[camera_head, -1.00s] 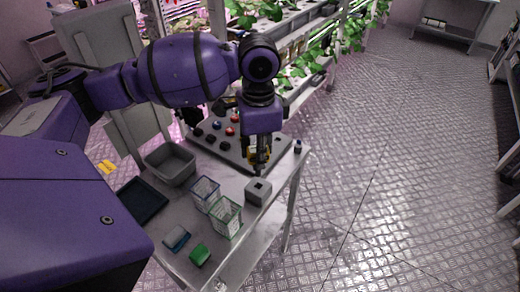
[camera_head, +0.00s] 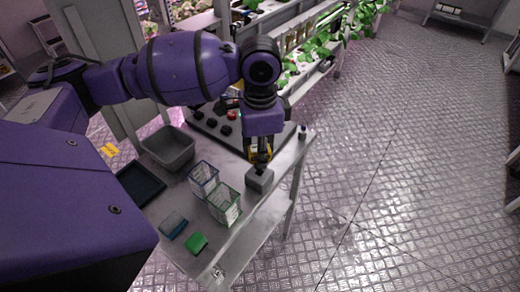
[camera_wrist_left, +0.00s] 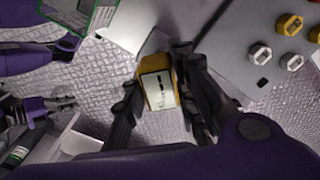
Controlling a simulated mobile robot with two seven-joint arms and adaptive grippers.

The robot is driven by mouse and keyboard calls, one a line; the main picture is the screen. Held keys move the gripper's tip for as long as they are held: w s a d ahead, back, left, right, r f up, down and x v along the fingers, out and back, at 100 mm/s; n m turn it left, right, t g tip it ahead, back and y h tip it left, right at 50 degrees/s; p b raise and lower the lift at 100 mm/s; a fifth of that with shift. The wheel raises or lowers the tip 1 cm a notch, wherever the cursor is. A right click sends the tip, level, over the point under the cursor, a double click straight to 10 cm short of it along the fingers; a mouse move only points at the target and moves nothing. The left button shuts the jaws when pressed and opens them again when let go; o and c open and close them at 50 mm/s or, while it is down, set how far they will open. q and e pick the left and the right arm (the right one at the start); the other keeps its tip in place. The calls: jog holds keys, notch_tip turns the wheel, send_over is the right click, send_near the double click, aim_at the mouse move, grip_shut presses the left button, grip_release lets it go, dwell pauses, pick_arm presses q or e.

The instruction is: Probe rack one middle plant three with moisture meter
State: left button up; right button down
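The moisture meter is yellow with a pale display and sits between my left gripper's fingers in the left wrist view (camera_wrist_left: 158,88). My left gripper (camera_head: 260,158) is shut on it and points down over the table. Directly below is a small grey block (camera_head: 260,181); the gripper's lower end overlaps its top, and I cannot tell whether the meter's tip is in it. The berry rack (camera_head: 312,50) with leafy plants stands behind the table; plant three cannot be singled out. A purple and dark part, perhaps my right gripper (camera_wrist_left: 60,104), shows at the wrist view's left; its opening is unclear.
The table (camera_head: 245,237) also holds a grey bin (camera_head: 168,146), a dark tray (camera_head: 140,183), two wire baskets (camera_head: 204,178) (camera_head: 225,204), blue and green blocks (camera_head: 172,225) (camera_head: 196,243), and a knob panel (camera_head: 211,131). A small bottle (camera_head: 303,132) stands at the right edge. The floor to the right is clear.

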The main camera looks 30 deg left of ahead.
pick_arm(q)
jog(key=o, duration=0.5)
jog(key=shift+r, duration=0.1)
notch_tip(320, 180, up, 12)
jog(key=shift+f, duration=0.1)
pick_arm(e)
jog(key=shift+s+d+f, duration=0.1)
jog(key=shift+s+f, duration=0.15)
jog(key=shift+s, duration=0.15)
